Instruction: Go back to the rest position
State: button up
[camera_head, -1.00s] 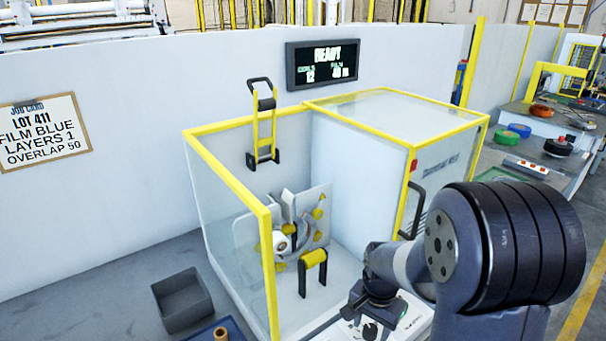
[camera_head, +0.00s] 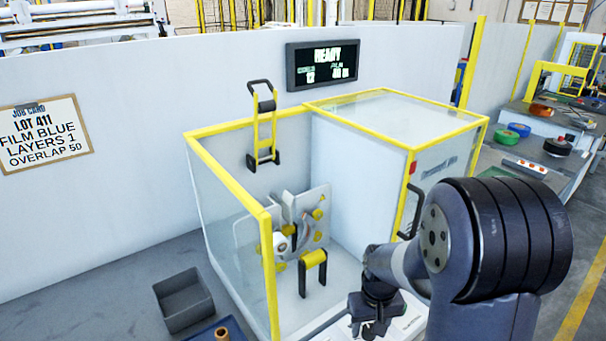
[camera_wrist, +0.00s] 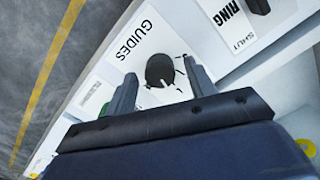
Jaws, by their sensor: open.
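My gripper (camera_head: 376,328) hangs low in front of the wrapping machine (camera_head: 360,180), over its front control panel. In the wrist view my gripper (camera_wrist: 162,92) has its two fingers apart with nothing held between them. Beyond the fingers lies a black round knob (camera_wrist: 161,70) on a white label reading GUIDES (camera_wrist: 140,38). The knob appears between the fingers; whether they touch it cannot be told. Another black control (camera_wrist: 257,6) sits on a label reading RING and SHUT.
The machine's yellow-framed clear guard (camera_head: 230,190) stands left of my arm. A grey bin (camera_head: 184,300) and a blue tray (camera_head: 235,331) are at lower left. A display (camera_head: 322,63) reads READY. A job card (camera_head: 43,133) hangs on the wall. Floor is open at right.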

jog(key=shift+n, duration=0.7)
jog(key=shift+r, duration=1.1)
